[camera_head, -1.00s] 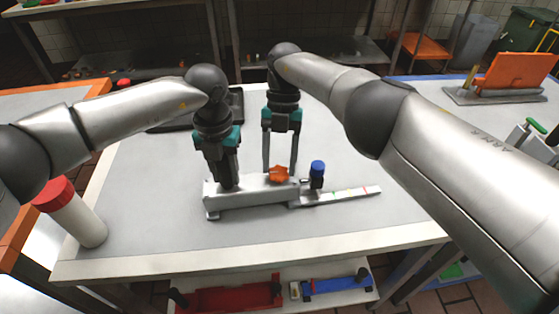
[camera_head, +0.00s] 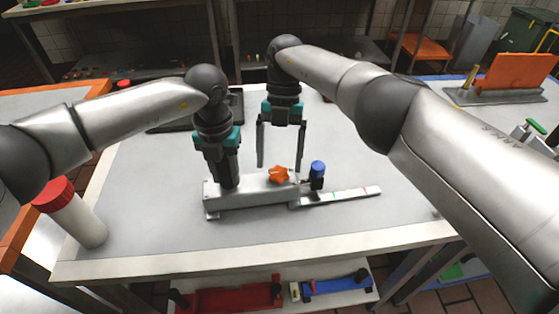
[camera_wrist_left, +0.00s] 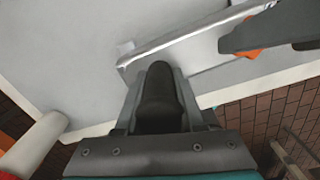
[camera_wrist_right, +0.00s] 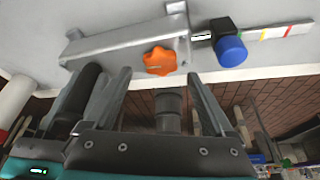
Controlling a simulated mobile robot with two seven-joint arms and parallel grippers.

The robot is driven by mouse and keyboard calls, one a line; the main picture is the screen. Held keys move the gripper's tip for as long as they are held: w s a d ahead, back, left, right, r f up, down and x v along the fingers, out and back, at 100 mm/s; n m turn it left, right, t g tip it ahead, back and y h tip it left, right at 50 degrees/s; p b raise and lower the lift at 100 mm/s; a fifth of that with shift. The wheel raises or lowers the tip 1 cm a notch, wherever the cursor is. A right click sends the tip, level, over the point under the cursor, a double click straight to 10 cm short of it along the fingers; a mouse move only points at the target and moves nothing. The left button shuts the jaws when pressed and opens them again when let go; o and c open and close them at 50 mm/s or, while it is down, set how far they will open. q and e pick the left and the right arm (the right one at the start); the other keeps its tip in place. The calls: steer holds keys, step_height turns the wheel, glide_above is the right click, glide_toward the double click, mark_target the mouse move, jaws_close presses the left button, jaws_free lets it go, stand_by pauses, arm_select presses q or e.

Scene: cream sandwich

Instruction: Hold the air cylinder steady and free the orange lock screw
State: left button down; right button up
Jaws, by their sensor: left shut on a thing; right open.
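The silver air cylinder (camera_head: 255,196) lies on the grey table, and it also shows in the right wrist view (camera_wrist_right: 110,46). The orange lock screw (camera_head: 279,174) sits on its top near the right end; the right wrist view shows its lobed knob (camera_wrist_right: 159,61). My left gripper (camera_head: 230,183) is shut on a dark part at the left end of the cylinder; its fingertips are partly hidden. My right gripper (camera_head: 280,167) is open and empty, behind and above the screw, its fingers apart from it.
A blue-capped knob (camera_head: 318,170) stands right of the screw, beside a light strip with coloured marks (camera_head: 342,195). A white bottle with a red cap (camera_head: 75,215) stands at the table's left. A dark tray (camera_head: 190,112) lies behind the left arm. The table's front is clear.

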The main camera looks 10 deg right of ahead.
mark_target(279, 169)
step_height(279, 169, up, 8)
steer(key=shift+r, duration=0.2)
stand_by(0.3)
